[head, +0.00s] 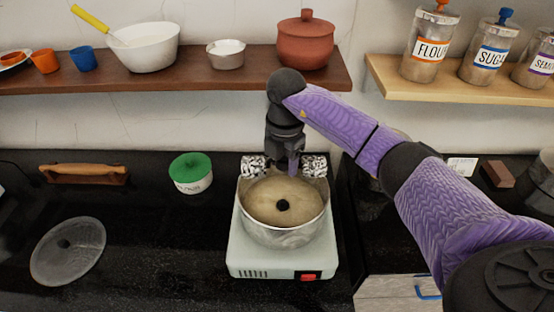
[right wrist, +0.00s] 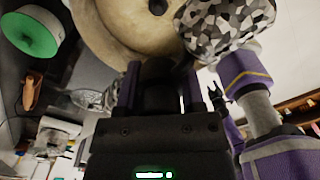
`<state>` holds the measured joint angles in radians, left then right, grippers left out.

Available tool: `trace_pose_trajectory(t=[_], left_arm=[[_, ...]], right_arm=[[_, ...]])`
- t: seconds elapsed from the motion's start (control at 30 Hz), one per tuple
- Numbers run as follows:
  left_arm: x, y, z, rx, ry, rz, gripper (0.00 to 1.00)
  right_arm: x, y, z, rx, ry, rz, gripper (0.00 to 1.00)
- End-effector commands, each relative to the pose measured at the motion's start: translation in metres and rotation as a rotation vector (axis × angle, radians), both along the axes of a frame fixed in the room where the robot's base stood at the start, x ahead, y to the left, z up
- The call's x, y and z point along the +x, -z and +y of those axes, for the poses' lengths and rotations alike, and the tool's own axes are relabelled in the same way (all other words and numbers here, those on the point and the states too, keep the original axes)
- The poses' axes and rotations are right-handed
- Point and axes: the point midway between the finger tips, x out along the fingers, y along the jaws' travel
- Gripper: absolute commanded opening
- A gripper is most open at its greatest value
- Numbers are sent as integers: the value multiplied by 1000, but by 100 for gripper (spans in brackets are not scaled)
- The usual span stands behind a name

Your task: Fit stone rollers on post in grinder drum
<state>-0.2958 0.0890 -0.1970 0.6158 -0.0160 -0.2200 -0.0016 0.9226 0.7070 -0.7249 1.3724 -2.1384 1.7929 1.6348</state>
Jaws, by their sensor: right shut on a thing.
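The grinder (head: 284,250) is a pale box with a steel drum (head: 286,234) on top. The drum has a tan floor with a dark post (head: 283,205) at its centre. The stone rollers, speckled black and white, show as a left roller (head: 252,166) and a right roller (head: 314,166) at the drum's back rim. My right gripper (head: 287,167) is between them, shut on the middle of the roller set, above and behind the post. One roller fills the top right of the right wrist view (right wrist: 226,28). The middle piece is mostly hidden. My left gripper is not in view.
A brown shelf (head: 180,79) with bowls and a clay pot (head: 305,42) hangs behind my right gripper.

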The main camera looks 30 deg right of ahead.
Motion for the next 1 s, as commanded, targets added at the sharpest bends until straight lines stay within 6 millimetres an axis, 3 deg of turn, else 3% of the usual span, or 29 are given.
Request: trace_pose_trajectory(t=[0.23, 0.6, 1.0], left_arm=[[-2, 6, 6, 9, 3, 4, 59], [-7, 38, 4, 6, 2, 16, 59], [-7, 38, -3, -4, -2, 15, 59]], right_arm=[[0, 8, -3, 0, 90, -1, 0], [0, 40, -3, 0, 86, 0, 0], [0, 39, -3, -1, 85, -1, 0]])
